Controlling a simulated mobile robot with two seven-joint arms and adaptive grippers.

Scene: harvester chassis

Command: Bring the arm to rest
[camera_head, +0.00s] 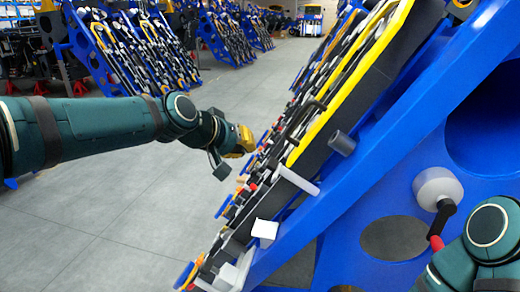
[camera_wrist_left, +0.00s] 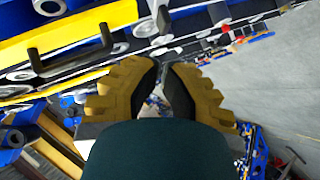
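My left arm (camera_head: 95,125) comes in from the left of the head view, stretched across above the floor. Its gripper (camera_head: 246,140), with yellow fingers, is beside the lower left side of the tilted harvester chassis (camera_head: 400,110). I cannot tell whether it touches. In the left wrist view the yellow fingers with black pads (camera_wrist_left: 161,70) come nearly together at their tips. I see nothing held between them. Part of my right arm (camera_head: 487,235) shows at the lower right corner. Its gripper is not in view.
The blue chassis panel carries a yellow bar (camera_head: 345,85), projecting pegs (camera_head: 300,180) and a white-grey cylinder (camera_head: 437,187). More blue racks (camera_head: 135,45) stand at the back left. Grey floor (camera_head: 110,215) is open below my left arm.

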